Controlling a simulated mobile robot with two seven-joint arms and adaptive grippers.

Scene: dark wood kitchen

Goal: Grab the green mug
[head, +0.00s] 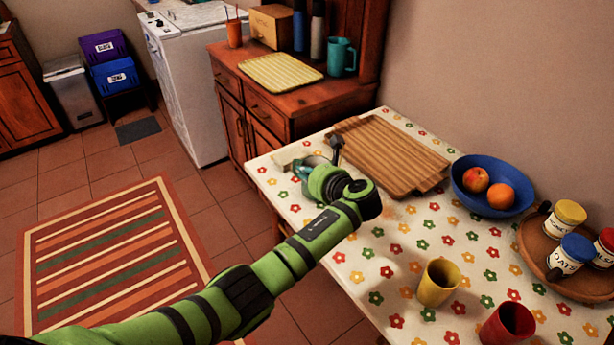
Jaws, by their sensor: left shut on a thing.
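My left gripper (318,162) reaches over the far left corner of the flower-patterned table, left of the wooden board. It is shut on a teal-green mug (303,166), of which only a small part shows past my green wrist. The rest of the mug and most of the fingers are hidden, so I cannot tell whether the mug touches the table. My right gripper is not in view.
A ribbed wooden board (385,152) lies at the table's back. A blue fruit bowl (463,187), a round tray of jars (531,243), a yellow cup (438,282) and a red cup (508,324) stand to the right. A teal pitcher (341,57) stands on the cabinet.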

